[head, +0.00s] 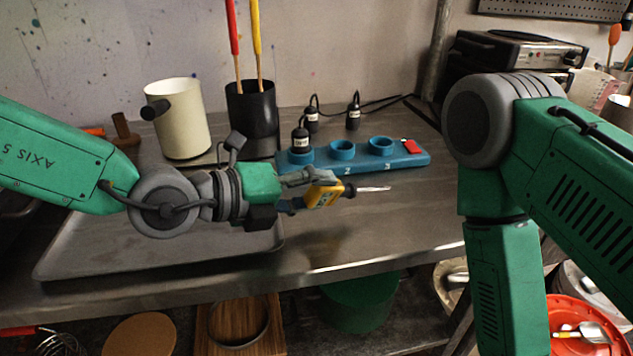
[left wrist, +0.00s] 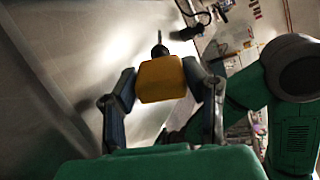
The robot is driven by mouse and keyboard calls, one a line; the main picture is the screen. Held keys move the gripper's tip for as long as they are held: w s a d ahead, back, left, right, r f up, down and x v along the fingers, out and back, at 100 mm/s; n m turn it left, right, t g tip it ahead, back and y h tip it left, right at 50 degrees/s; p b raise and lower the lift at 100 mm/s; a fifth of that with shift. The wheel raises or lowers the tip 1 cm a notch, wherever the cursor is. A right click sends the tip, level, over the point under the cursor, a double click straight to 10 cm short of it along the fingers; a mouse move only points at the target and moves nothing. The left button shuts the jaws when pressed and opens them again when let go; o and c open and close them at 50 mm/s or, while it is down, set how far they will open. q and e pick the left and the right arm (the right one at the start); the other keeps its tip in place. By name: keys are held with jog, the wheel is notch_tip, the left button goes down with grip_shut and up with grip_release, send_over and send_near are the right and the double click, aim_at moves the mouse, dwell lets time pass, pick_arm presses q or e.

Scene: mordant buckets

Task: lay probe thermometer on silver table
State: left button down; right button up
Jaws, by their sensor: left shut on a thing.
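My left gripper (head: 308,191) is shut on the yellow probe thermometer (head: 324,195). The thermometer's metal probe points right in the head view, and it is held above the silver table (head: 400,224). In the left wrist view the yellow body (left wrist: 162,79) sits between the two fingers of the left gripper (left wrist: 163,95), with the dark collar and thin probe beyond it. I cannot tell its exact height above the table. My right arm shows at the right of the head view, but its gripper is out of the picture.
A grey tray (head: 90,252) lies at the left under my left arm. A blue holder (head: 408,160) with round sockets stands behind the thermometer. A cream jug (head: 183,125) and a black pot (head: 252,120) stand behind. The table right of the thermometer is clear.

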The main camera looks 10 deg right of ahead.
pick_arm(q)
jog(key=shift+d+f, duration=0.15)
jog(key=shift+f, duration=0.3)
jog(key=shift+d+f, duration=0.1)
jog(key=shift+d, duration=0.4)
jog(key=c, duration=0.9)
grip_release()
jog(key=shift+o, duration=0.2)
jog(key=shift+a, duration=0.65)
jog(key=v, duration=1.2)
jog(key=shift+d, duration=0.1)
jog(key=shift+d, duration=0.2)
